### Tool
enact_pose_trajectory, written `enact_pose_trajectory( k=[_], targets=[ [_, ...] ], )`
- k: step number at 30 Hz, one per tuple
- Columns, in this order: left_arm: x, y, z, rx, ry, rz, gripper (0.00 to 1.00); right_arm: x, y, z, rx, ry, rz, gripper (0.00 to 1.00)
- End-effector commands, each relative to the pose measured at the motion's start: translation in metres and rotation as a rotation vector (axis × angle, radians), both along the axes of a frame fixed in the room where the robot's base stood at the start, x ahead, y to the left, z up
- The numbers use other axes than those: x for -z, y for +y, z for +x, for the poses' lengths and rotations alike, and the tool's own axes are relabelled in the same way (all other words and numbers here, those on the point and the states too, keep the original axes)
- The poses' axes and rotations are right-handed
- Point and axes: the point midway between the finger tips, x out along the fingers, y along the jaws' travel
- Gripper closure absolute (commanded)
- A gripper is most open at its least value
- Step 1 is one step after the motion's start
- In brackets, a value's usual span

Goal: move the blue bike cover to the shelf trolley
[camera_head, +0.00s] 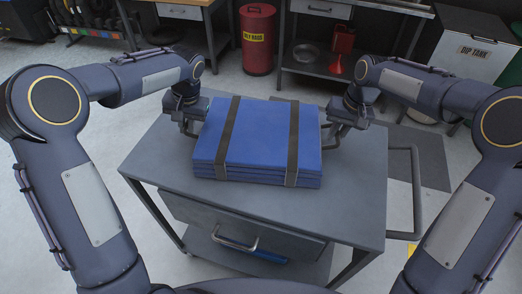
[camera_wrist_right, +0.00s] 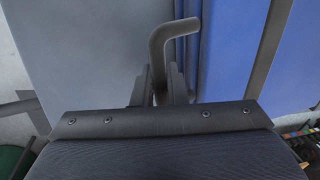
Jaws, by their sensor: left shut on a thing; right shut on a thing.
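The blue bike cover (camera_head: 258,136) is a folded, layered stack with two dark straps across it. It lies level over the grey top of the shelf trolley (camera_head: 340,199); I cannot tell whether a small gap is left beneath it. My left gripper (camera_head: 190,128) is shut at the cover's left side. My right gripper (camera_head: 335,131) is shut at its right side. In the right wrist view, the fingers close on a grey bent handle (camera_wrist_right: 172,38) beside the blue cover (camera_wrist_right: 226,50). The left fingers' contact is partly hidden.
The trolley has a push handle (camera_head: 416,190) at right, a drawer (camera_head: 240,226) and a lower shelf. Behind stand a red oil-rags bin (camera_head: 257,45), a bench with a red funnel (camera_head: 340,50), and a dip tank (camera_head: 470,50). The trolley top's front and right are clear.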

Motion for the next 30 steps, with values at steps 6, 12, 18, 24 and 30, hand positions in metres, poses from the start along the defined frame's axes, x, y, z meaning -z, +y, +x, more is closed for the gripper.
enact_pose_trajectory(
  k=[6,12,18,24,30],
  targets=[
    [0.001,0.0,0.0,0.0,0.0,0.0,0.66,0.001,0.0,0.0,0.0,0.0,0.0,0.66],
    [0.001,0.0,0.0,0.0,0.0,0.0,0.66,0.001,0.0,0.0,0.0,0.0,0.0,0.66],
    [-0.01,-0.002,0.001,0.001,-0.003,0.001,0.66,0.001,0.0,0.0,0.0,0.0,0.0,0.66],
    [-0.048,-0.01,0.001,0.0,-0.006,0.0,0.66,0.001,0.0,0.0,0.0,0.0,0.0,0.66],
    [-0.088,-0.018,0.0,0.001,-0.005,-0.001,0.66,0.001,0.0,0.0,0.0,0.0,0.0,0.66]
  ],
)
